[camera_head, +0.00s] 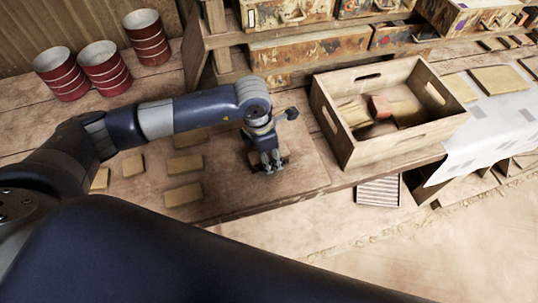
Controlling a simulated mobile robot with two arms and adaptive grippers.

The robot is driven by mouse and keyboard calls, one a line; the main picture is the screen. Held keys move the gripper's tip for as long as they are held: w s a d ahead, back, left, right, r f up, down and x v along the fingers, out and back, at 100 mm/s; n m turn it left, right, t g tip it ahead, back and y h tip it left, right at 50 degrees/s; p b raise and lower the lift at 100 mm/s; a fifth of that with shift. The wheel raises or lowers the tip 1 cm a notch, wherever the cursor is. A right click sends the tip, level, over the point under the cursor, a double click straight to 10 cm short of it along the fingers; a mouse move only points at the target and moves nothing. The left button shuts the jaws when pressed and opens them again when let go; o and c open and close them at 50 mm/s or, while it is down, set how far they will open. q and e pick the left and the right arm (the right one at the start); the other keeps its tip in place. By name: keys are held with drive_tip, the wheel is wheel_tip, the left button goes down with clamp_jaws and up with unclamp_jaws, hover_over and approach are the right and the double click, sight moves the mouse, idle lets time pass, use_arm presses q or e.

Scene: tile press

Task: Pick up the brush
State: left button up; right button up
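My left gripper (269,163) points down close over the wooden bench, to the left of a wooden crate. Its fingers are small and dark here, and I cannot tell whether they are open or shut. Something dark shows at the bench surface by the fingertips, too small to identify. I cannot make out a brush for certain. The crate (399,149) holds a reddish block (380,107) and some tan and brown items, one of which could be a brush. My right gripper is not in view.
Several tan tiles (185,164) lie on the bench left of my gripper. Red ribbed cans (103,67) stand at the back left. Painted cases (312,48) fill a shelf behind. A white sheet (490,125) with tiles lies right of the crate.

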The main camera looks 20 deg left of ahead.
use_arm(q)
drive_tip(key=c, duration=0.5)
drive_tip(key=shift+r, duration=0.15)
drive_tip(key=shift+r+b, duration=0.5)
drive_tip(key=shift+r, duration=0.05)
drive_tip(key=shift+d+r+b, duration=0.25)
drive_tip(key=shift+r+b, duration=0.4)
drive_tip(key=shift+r, duration=0.4)
drive_tip(key=s+d+b, duration=0.2)
drive_tip(key=s+d, duration=0.1)
drive_tip(key=d, duration=0.4)
drive_tip(key=s+d+r+b, duration=0.1)
drive_tip(key=s+d+b, duration=0.1)
drive_tip(key=d, duration=0.5)
drive_tip(key=shift+s+r+b, duration=0.3)
drive_tip(key=shift+s+b, duration=0.1)
drive_tip(key=shift+s, duration=0.5)
